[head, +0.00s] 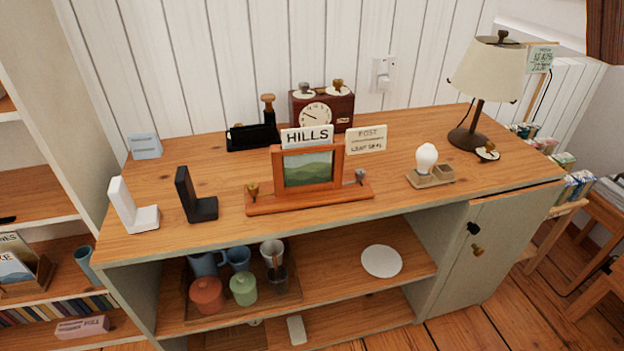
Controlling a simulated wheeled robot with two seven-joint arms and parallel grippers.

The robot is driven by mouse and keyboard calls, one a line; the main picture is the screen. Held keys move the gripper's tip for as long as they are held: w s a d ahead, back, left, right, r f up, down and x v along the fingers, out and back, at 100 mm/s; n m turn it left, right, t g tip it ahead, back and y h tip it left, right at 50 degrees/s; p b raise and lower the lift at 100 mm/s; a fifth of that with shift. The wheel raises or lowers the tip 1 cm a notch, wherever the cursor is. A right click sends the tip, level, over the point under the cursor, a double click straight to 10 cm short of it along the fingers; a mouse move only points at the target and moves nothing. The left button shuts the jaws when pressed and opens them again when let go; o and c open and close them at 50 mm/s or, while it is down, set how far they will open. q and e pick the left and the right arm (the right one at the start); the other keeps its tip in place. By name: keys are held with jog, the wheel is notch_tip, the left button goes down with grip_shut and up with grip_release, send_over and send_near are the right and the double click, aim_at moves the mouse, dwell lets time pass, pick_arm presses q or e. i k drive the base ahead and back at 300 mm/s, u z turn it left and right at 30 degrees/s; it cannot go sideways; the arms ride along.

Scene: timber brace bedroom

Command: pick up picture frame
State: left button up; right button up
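The picture frame (308,168) stands upright near the front middle of the wooden cabinet top. It has an orange-brown wooden border around a green hills picture. It rests in or on a long wooden stand (310,198) with a small knob at each end. A white sign reading HILLS (307,136) shows at its top edge. Neither of my grippers is in the head view.
On the cabinet top (240,172), a black bookend (194,198) and a white bookend (132,208) stand left of the frame. A clock (322,108) stands behind it. A bulb on a holder (427,160) and a lamp (486,85) stand to the right.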

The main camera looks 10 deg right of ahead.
aim_at(313, 177)
jog(key=u, duration=0.25)
jog(key=k, duration=0.35)
jog(key=u, duration=1)
jog(key=k, duration=0.95)
jog(key=u, duration=0.75)
jog(key=i, duration=2)
jog(key=z, duration=1.5)
jog(key=i, duration=1.25)
jog(key=z, duration=1.05)
